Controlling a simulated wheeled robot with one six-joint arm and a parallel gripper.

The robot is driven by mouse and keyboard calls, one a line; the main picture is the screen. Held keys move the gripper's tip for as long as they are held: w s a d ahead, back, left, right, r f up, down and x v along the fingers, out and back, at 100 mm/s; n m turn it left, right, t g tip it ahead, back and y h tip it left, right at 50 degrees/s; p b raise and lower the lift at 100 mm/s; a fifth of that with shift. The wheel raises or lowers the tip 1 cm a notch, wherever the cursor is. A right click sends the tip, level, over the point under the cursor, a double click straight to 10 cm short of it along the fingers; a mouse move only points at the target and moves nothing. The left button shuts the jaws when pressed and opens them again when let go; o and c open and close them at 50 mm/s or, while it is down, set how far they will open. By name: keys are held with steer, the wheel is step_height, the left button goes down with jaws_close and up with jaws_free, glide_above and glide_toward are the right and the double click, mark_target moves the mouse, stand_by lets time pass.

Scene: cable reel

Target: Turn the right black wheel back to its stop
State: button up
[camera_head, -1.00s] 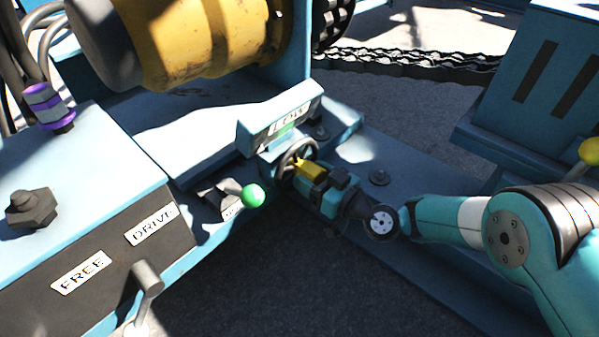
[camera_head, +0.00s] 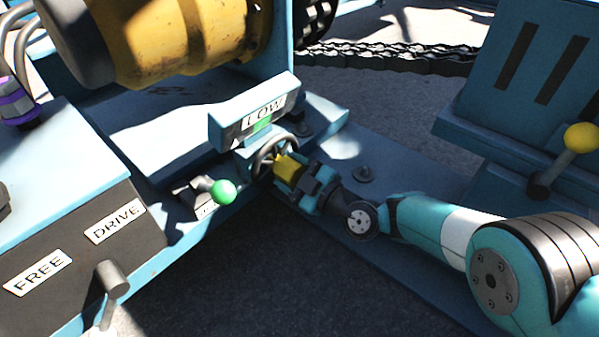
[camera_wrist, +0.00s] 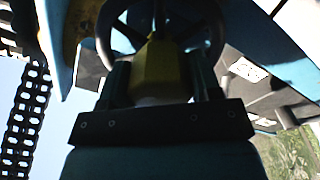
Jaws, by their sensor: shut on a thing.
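The black wheel (camera_head: 260,158) sits below a blue box with a white LOW plate and a green patch. Its rim also shows in the wrist view (camera_wrist: 214,55), with dark spokes at the top. My gripper (camera_head: 293,176) reaches it from the lower right. The jaws are shut on a yellow block (camera_head: 287,167) in front of the wheel's middle. In the wrist view the yellow block (camera_wrist: 155,70) is between the two fingers, lined up with the spokes. Where the block meets the wheel is in shadow. I see only one such wheel.
A green-knobbed lever (camera_head: 223,191) stands just left of the wheel. A yellow-knobbed lever (camera_head: 581,138) is at the right. The FREE and DRIVE panel (camera_head: 75,262) is at the left, the yellow drum (camera_head: 190,40) behind. Dark ground shows in front.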

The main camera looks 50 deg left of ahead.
stand_by(0.6)
steer(key=o, duration=1.2)
steer(key=w+d+p, duration=0.3)
steer(key=d+p, duration=1.2)
steer(key=d, duration=0.2)
